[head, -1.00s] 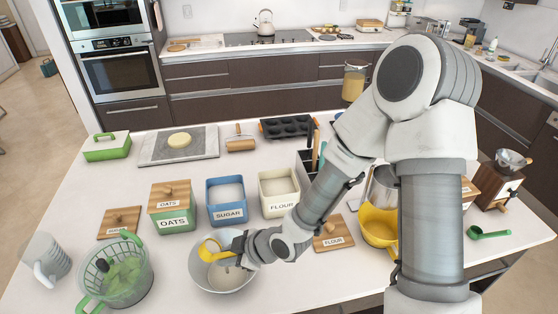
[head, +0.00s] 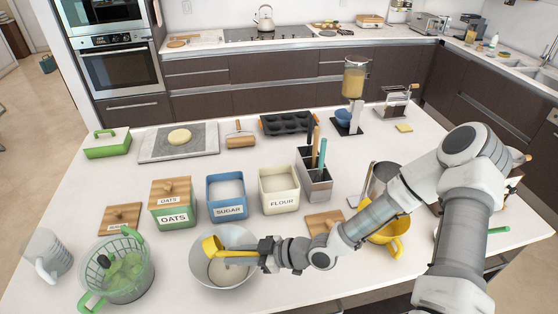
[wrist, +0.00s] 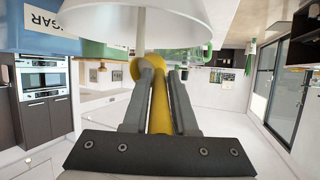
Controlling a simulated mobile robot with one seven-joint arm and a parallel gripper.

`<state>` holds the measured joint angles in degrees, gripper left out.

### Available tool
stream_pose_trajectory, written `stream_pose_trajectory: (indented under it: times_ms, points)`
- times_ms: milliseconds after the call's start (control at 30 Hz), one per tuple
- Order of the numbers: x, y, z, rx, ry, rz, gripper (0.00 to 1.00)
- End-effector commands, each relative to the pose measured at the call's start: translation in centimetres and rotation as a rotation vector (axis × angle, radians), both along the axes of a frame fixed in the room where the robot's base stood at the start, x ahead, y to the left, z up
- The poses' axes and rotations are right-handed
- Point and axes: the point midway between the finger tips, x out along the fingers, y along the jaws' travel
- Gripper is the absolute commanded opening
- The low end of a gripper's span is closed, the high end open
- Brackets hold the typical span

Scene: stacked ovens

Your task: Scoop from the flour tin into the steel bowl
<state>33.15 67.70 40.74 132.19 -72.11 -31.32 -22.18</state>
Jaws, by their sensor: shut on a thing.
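My gripper (head: 264,254) is shut on the handle of a yellow scoop (head: 211,246), at the right rim of the steel bowl (head: 250,277). The scoop's head is over the bowl's left part and looks tipped; its inside cannot be made out. A pale heap of flour (head: 228,273) lies in the bowl. The open flour tin (head: 279,204), cream and labelled FLOUR, stands behind and to the right, with pale powder inside. In the wrist view the yellow handle (wrist: 159,108) runs between the two fingers of my gripper (wrist: 161,75).
The blue sugar tin (head: 226,209) and green oats tin (head: 173,217) stand left of the flour tin. A green colander (head: 118,292) is left of the bowl.

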Motion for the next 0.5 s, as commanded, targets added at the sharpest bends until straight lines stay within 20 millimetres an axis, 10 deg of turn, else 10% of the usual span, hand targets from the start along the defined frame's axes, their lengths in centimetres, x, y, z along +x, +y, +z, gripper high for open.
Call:
stream_pose_trajectory:
  times_ms: [500]
  points:
    - [0.4, -0.9, -1.7, 0.301, 0.102, -0.002, 0.0]
